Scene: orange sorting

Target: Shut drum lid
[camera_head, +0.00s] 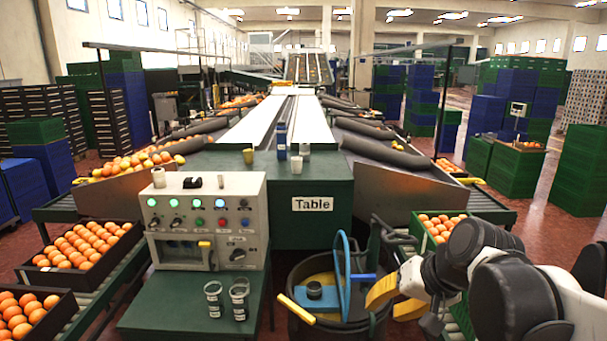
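A dark round drum (378,329) stands at the bottom centre, beside the control panel stand. Its top is open on the side facing me, and a yellowish inside and a small dark cylinder (314,290) show. A thin blue hoop (342,262) stands upright at the drum, with a short blue bar beside it. A yellow handle (297,309) sticks out at the front left rim. I cannot clearly make out the lid; a dark frame rises behind the drum's right side. My gripper (384,304), with yellow fingers, is at the drum's right side. Its fingers are apart, with nothing seen between them.
A control panel (207,222) on a green stand is left of the drum, with two glass jars (226,300) in front. A green table (310,225) stands behind. A green crate of oranges (418,232) is behind my arm. Orange trays lie on the left conveyor.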

